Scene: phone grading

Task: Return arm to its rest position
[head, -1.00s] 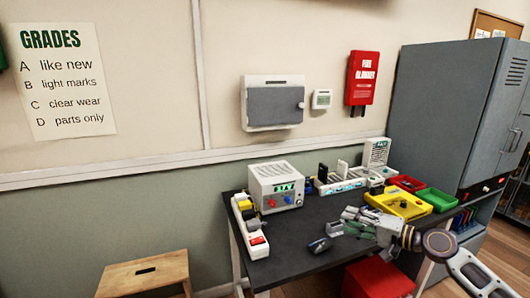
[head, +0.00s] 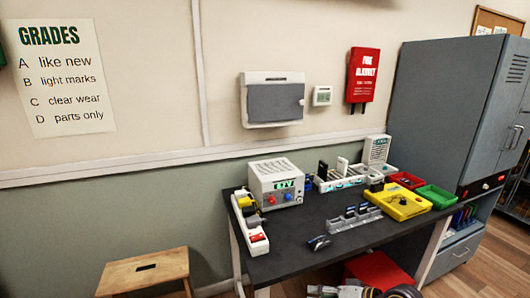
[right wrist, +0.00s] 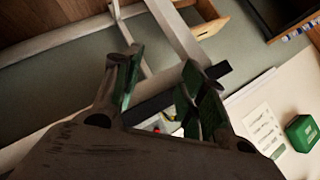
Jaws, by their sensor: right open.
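My right gripper (head: 335,291) is at the bottom edge of the head view, below and in front of the dark table (head: 300,232). Only the upper part of it and a bit of my arm show there. In the right wrist view its two green-padded fingers (right wrist: 165,70) are spread apart with nothing between them. It touches nothing that I can see. My left gripper is not in view.
A grey rack (head: 354,220) with several small dark items stands on the table. A loose dark item (head: 318,243) lies beside it. A white power strip (head: 250,226), a tester box (head: 277,185), a yellow tray (head: 398,203) and a red box (head: 380,271) stand nearby.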

